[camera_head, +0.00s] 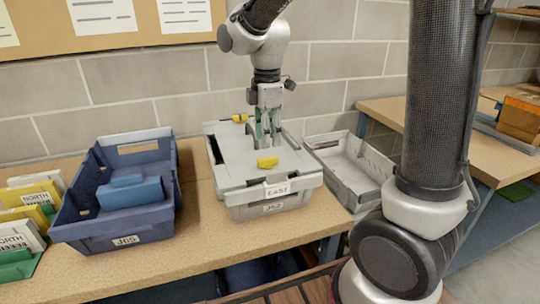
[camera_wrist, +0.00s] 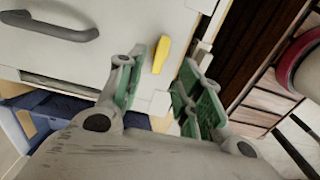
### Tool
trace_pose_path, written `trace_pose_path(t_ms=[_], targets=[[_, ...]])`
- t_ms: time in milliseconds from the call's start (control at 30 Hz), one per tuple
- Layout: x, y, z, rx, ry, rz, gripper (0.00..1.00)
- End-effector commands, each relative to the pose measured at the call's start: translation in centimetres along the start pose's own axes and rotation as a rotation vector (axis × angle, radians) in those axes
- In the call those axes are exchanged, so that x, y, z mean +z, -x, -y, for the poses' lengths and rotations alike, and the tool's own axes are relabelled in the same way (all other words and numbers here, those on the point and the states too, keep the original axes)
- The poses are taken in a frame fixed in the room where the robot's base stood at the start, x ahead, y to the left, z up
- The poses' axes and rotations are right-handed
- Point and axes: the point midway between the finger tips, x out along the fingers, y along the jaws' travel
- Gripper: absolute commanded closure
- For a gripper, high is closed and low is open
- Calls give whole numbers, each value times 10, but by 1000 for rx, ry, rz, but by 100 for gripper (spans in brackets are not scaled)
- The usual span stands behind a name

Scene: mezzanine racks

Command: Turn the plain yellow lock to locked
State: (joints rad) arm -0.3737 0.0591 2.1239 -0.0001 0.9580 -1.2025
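The plain yellow lock (camera_head: 267,162) sits near the front edge of the grey lid (camera_head: 232,165), above the EAST label. It lies roughly crosswise, along that edge. In the wrist view the yellow lock (camera_wrist: 161,54) appears between and beyond my fingertips. A second yellow lock with a dark part (camera_head: 239,118) is at the lid's back edge. My gripper (camera_head: 267,143) points down over the lid, just behind the plain lock. In the wrist view my gripper (camera_wrist: 165,75) is open, with green pads apart and nothing between them. I cannot make out any lock-position marks.
A blue tote (camera_head: 122,232) stands left of the grey tote (camera_head: 272,208), with card holders (camera_head: 20,220) further left. An open grey tray (camera_head: 345,165) is close on the right. A dark grey handle (camera_wrist: 50,25) is on the lid. The brick wall is behind.

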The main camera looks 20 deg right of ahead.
Motion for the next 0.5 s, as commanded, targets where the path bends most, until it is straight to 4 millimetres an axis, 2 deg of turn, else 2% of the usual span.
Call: trace_pose_path(t_ms=[300,500], targets=[[0,-52,1,-4,-3,2,64],[0,-65,1,-1,-4,0,64]])
